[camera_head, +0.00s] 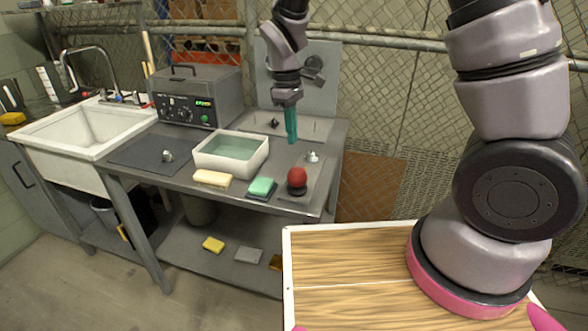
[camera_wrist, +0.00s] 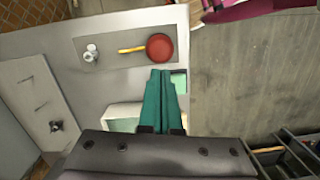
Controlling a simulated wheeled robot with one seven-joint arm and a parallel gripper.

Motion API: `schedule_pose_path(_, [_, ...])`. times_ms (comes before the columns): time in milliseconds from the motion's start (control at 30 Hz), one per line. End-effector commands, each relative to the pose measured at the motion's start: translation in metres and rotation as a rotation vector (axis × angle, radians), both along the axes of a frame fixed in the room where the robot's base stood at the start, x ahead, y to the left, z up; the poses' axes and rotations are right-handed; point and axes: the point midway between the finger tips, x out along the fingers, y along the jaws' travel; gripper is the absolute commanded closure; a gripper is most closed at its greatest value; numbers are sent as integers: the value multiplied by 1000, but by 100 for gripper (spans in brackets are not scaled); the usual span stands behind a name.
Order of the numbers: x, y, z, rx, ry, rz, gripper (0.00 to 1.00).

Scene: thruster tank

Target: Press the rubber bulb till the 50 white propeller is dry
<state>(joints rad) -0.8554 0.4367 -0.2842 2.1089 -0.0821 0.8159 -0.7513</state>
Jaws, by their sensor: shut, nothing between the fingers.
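The red rubber bulb (camera_head: 297,177) sits on a dark base near the front right of the workbench. In the wrist view the bulb (camera_wrist: 160,47) has a yellow nozzle (camera_wrist: 131,50) aimed at a small white propeller (camera_wrist: 91,53). That propeller (camera_head: 312,157) stands on a grey plate behind the bulb in the head view. I cannot read any number on it or tell whether it is wet. My gripper (camera_head: 291,141) has teal fingers, shut and empty, pointing down above the bench. In the wrist view its fingertips (camera_wrist: 161,72) show just below the bulb, apart from it.
A white water tank (camera_head: 232,170), a cream sponge (camera_head: 212,178) and a green sponge (camera_head: 261,187) lie left of the bulb. A control box (camera_head: 198,96), a sink (camera_head: 85,133) and a dark mat (camera_head: 140,153) with another propeller (camera_head: 168,155) are farther left.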

Motion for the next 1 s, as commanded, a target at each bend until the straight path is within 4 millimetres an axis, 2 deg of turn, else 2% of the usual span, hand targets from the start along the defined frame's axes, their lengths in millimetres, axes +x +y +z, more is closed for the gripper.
schedule_pose_path(233, [-1, -1, -11, -2, 2, 1, 100])
schedule_pose_path(700, [-3, -6, -63, -2, 1, 1, 100])
schedule_pose_path(1000, [-4, -6, -70, 0, 0, 0, 100])
